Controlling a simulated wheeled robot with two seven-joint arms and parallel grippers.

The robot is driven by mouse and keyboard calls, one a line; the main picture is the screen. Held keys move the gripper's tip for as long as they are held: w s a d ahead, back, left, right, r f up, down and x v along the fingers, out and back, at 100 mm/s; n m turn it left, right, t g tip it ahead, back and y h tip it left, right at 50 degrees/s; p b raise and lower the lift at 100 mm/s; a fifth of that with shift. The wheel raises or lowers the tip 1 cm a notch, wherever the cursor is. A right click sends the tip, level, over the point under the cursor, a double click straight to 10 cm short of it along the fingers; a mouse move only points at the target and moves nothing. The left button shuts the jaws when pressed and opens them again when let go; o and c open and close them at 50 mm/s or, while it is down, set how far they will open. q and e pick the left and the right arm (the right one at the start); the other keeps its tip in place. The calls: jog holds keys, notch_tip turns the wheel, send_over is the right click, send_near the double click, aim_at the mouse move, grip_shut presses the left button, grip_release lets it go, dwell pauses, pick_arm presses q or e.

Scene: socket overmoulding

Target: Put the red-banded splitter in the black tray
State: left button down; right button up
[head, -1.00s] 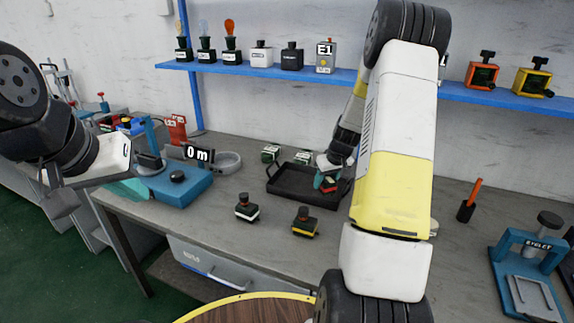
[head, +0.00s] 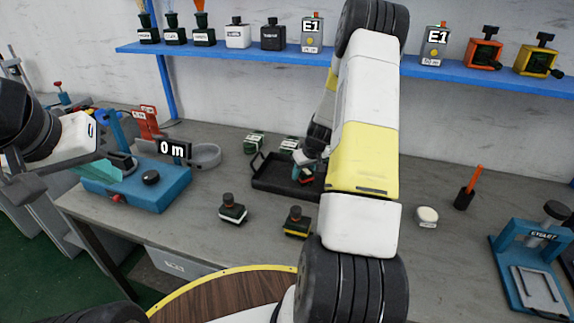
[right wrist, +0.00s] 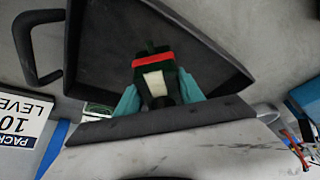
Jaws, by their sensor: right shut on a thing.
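The black tray (head: 272,184) stands on the grey bench in the middle of the head view, partly behind my right arm. In the right wrist view the tray (right wrist: 100,45) fills the upper middle. The red-banded splitter (right wrist: 156,72), dark green with a red band and a pale face, is between the teal fingertips of my right gripper (right wrist: 158,98). My right gripper (head: 305,168) is shut on it, over the tray's right part. Whether the splitter touches the tray floor cannot be told.
A white-banded splitter (head: 232,210) and a yellow-banded splitter (head: 297,222) stand in front of the tray. Two green-and-white blocks (head: 254,142) stand behind it. A blue fixture (head: 150,185) is left, an eyelet press (head: 530,265) right. A blue shelf (head: 270,55) runs above.

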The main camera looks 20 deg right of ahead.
jog(key=shift+f, duration=1.25)
jog(key=shift+f, duration=0.15)
jog(key=o, duration=1.4)
jog(key=shift+o, duration=0.2)
